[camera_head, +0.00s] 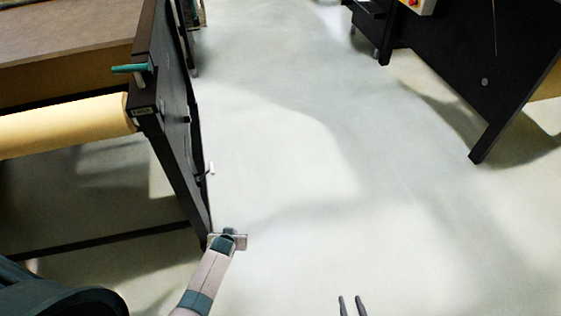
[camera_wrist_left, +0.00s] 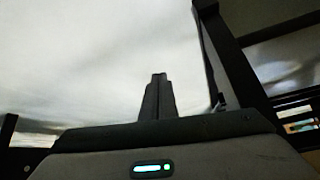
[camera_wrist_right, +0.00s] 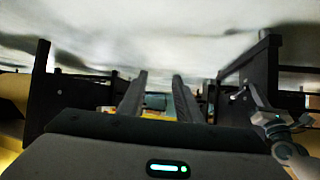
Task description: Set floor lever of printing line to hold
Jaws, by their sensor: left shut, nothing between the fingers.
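The printing line's dark side frame (camera_head: 172,110) stands at left in the head view. A small pale-tipped lever (camera_head: 209,170) sticks out low on its outer side; I cannot tell its setting. My left gripper (camera_head: 228,238) is by the foot of this frame, its fingers hidden from the head. In the left wrist view its fingers (camera_wrist_left: 158,78) are shut and empty, with the frame (camera_wrist_left: 232,70) just to their right. My right gripper (camera_head: 350,304) is at the bottom of the head view; its fingers (camera_wrist_right: 161,78) are apart and empty in the right wrist view.
A kraft paper roll (camera_head: 65,123) and a teal handle (camera_head: 130,68) are on the left machine. Another dark machine (camera_head: 470,60) with a leg reaching the floor stands at upper right. The pale floor (camera_head: 300,180) between them is clear.

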